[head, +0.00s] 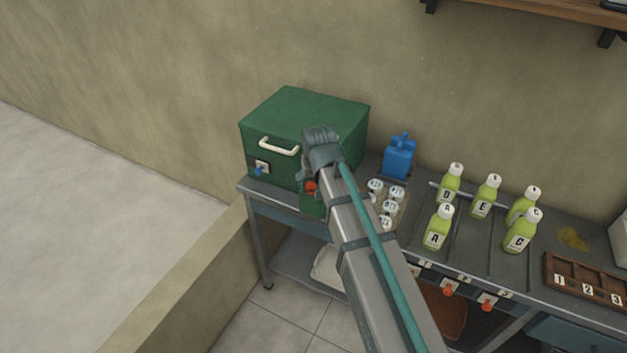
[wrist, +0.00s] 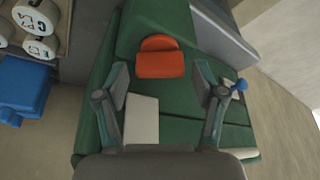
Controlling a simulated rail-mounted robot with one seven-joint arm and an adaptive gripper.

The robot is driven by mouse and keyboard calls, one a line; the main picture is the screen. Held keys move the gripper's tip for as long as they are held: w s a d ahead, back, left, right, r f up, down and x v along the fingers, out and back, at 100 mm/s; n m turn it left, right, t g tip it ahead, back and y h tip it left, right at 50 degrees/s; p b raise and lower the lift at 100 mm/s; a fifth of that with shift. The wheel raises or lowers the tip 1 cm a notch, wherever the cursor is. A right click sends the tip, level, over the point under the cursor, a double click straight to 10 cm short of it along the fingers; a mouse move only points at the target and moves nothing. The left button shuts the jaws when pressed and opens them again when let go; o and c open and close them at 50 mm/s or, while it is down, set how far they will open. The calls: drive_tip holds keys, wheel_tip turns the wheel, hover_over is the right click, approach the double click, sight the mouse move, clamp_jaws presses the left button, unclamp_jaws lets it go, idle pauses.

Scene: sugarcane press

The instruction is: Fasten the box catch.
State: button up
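A green box (head: 300,115) with a cream handle (head: 279,146) stands at the left end of the metal bench, its lid down. An orange-red catch piece (wrist: 160,58) shows on a green surface in the wrist view; a bit of it shows beside my arm in the head view (head: 311,187). My gripper (wrist: 160,80) is open, its two fingers apart on either side of the orange piece's lower end, holding nothing. In the head view, my arm hides much of the box's right front. I cannot tell whether the fingers touch the catch.
A blue knob on a pale plate (head: 261,168) is on the box's left front. A blue can (head: 398,158), white-lidded jars (head: 390,205) and several green bottles (head: 487,195) stand to the right. The wall is close behind; floor is open at left.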

drive_tip(key=c, duration=0.8)
drive_tip(key=shift+c, duration=0.2)
drive_tip(key=shift+a+m, duration=0.1)
drive_tip(key=shift+m, duration=0.4)
drive_tip(key=m+h, duration=0.1)
drive_tip(key=m, duration=0.1)
drive_tip(key=shift+m, duration=0.3)
drive_tip(key=shift+w+a+m+h, duration=0.1)
drive_tip(key=shift+m+h, duration=0.8)
drive_tip(key=shift+m, duration=0.9)
drive_tip(key=shift+g, duration=0.3)
drive_tip(key=o, duration=1.2)
drive_tip(key=shift+c, duration=0.2)
drive_tip(key=shift+r, duration=0.1)
